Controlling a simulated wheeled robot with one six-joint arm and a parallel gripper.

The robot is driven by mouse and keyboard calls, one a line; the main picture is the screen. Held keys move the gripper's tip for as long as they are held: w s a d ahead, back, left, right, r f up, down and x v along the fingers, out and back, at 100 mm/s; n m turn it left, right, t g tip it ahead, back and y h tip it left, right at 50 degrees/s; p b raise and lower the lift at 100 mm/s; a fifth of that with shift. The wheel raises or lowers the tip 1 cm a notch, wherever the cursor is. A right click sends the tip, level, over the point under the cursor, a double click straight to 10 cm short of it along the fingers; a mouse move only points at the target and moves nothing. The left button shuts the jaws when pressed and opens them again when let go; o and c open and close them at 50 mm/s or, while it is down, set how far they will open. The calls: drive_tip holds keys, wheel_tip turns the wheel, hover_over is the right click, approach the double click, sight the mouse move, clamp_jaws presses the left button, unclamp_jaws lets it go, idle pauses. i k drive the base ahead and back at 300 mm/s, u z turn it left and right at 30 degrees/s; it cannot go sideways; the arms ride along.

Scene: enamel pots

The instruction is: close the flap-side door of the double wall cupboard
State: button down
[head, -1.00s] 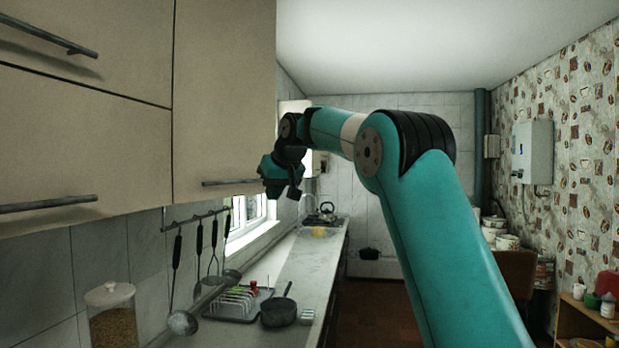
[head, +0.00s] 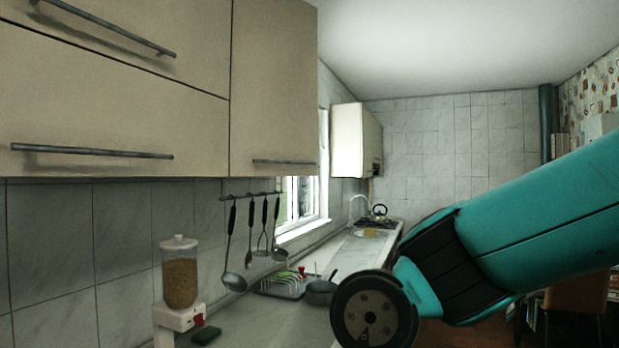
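The beige wall cupboard fills the upper left of the head view. Its tall door (head: 273,90) is on the right, with a grey bar handle (head: 285,162) along its bottom edge. Two flaps are stacked beside it on the left: an upper flap (head: 190,40) and a lower flap (head: 90,95), each with a long bar handle. The door front looks flush with the flaps, with only a thin dark seam between them. My gripper is out of view; only my folded teal arm shows at the lower right, apart from the cupboard in the picture.
Another wall cupboard (head: 347,140) hangs farther back past the window. Ladles and other utensils (head: 262,225) hang from a rail below the near cupboard. A grain dispenser (head: 180,275), dish rack (head: 285,286) and dark pan (head: 321,290) stand along the counter.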

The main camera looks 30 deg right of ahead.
sight(273, 101)
drive_tip(key=u, duration=0.05)
drive_tip(key=k, duration=0.65)
drive_tip(key=z, duration=0.9)
drive_tip(key=i, duration=0.7)
drive_tip(key=z, duration=0.5)
drive_tip(key=i, duration=0.7)
drive_tip(key=u, duration=0.8)
drive_tip(key=i, duration=0.8)
drive_tip(key=u, duration=0.65)
